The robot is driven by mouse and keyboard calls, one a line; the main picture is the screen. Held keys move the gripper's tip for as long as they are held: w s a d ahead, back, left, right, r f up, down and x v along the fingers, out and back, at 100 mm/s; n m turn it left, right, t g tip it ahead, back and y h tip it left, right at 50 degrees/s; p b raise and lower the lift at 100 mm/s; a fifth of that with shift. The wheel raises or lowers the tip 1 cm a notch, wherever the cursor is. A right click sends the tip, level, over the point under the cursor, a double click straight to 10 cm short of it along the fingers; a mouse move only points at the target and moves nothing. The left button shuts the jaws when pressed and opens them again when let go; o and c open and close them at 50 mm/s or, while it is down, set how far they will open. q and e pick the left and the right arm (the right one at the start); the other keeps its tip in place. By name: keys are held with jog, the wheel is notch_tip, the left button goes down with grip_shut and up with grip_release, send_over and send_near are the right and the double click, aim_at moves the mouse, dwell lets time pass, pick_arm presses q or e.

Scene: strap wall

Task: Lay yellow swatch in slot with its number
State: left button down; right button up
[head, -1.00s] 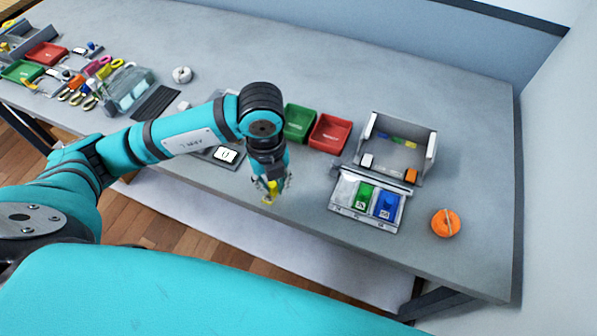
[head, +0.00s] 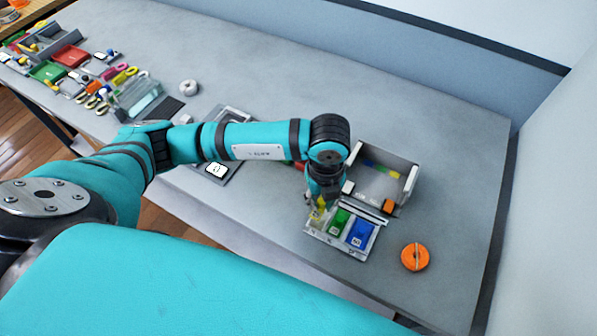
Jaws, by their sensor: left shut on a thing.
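My left gripper (head: 319,208) is shut on the yellow swatch (head: 318,216). It holds the swatch over the left end of the grey slotted tray (head: 346,254). A green swatch (head: 339,222) lies in the middle slot and a blue swatch (head: 360,233) in the right slot. The leftmost slot is partly hidden by my gripper and the yellow swatch. I cannot tell whether the swatch touches the tray. The numbers are too small to read. My right gripper is not in view.
A grey open box (head: 398,166) stands behind the tray, with an orange block (head: 389,207) at its front. An orange roll (head: 415,257) lies to the right. Small tools and bins crowd the far left.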

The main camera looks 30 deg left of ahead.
aim_at(323, 209)
pick_arm(q)
jog(key=shift+w+d, duration=0.2)
jog(key=shift+d, duration=0.15)
jog(key=shift+f, duration=0.1)
jog(key=shift+a+f+b, duration=0.1)
jog(key=shift+f+b, duration=0.55)
jog(key=shift+f, duration=0.5)
jog(key=shift+f+b, duration=0.7)
jog(key=shift+b, duration=0.15)
jog(key=shift+f, duration=0.2)
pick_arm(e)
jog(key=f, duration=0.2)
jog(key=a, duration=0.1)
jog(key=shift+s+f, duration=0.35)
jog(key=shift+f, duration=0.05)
pick_arm(q)
jog(key=shift+f+b, duration=0.2)
jog(key=shift+b, duration=0.3)
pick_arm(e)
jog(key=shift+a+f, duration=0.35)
